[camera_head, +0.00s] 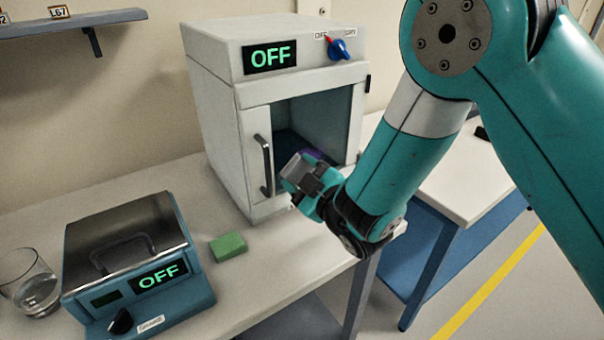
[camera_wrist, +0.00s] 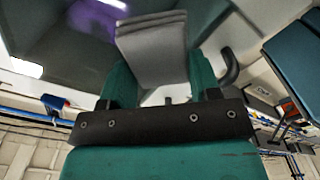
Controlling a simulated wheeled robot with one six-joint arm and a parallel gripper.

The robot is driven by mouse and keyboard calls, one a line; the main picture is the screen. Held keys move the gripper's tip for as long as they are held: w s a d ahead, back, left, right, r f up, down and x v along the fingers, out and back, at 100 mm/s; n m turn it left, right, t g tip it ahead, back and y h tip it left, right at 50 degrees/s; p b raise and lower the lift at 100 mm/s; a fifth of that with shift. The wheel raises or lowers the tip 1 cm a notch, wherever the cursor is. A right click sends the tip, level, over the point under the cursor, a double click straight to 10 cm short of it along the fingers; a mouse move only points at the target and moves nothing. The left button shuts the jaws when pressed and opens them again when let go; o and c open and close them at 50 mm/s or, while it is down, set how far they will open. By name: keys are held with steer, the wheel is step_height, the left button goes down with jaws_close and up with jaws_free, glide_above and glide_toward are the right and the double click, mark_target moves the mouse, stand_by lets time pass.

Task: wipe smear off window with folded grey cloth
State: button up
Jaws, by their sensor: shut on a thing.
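A folded grey cloth (camera_wrist: 152,50) is held between the two teal fingers of my gripper (camera_wrist: 158,85) in the wrist view. In the head view my gripper (camera_head: 312,182) is at the front of a white cabinet, with the cloth (camera_head: 297,168) at its tip. The cabinet's window (camera_head: 345,122) is a dark pane in its front door. A purple smear (camera_wrist: 95,18) shows beyond the cloth in the wrist view, up and left of it. In the head view only a bit of purple (camera_head: 316,154) shows behind my gripper. I cannot tell whether the cloth touches the pane.
The white cabinet (camera_head: 215,70) has an OFF display, a blue knob (camera_head: 339,50) and a door handle (camera_head: 265,165). A green sponge (camera_head: 228,246) lies on the bench. A teal bath (camera_head: 135,262) reading OFF and a glass (camera_head: 30,284) stand at left.

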mark_target(309, 166)
steer(key=shift+p+x, duration=0.9)
steer(key=shift+p, duration=0.45)
steer(key=shift+r, duration=0.1)
steer(key=shift+w+d+r+p, duration=0.15)
steer(key=shift+r+p, duration=0.05)
steer(key=shift+p, duration=0.85)
steer(key=d+p, duration=0.1)
steer(key=p, duration=0.3)
steer(key=shift+w+r+p, duration=0.1)
steer(key=shift+w+p, duration=0.25)
steer(key=shift+w, duration=0.05)
steer(key=shift+d+p, duration=0.1)
steer(key=shift+p, duration=0.3)
steer(key=shift+w+d+p, duration=0.1)
steer(key=shift+d+p, duration=0.1)
steer(key=shift+p, duration=0.6)
steer(key=shift+w+d+p, duration=0.35)
steer(key=shift+d+p, duration=0.15)
steer(key=shift+p, duration=0.65)
steer(key=shift+w+d+f+p, duration=0.15)
steer(key=shift+d+f+p, duration=0.2)
steer(key=shift+p, duration=0.3)
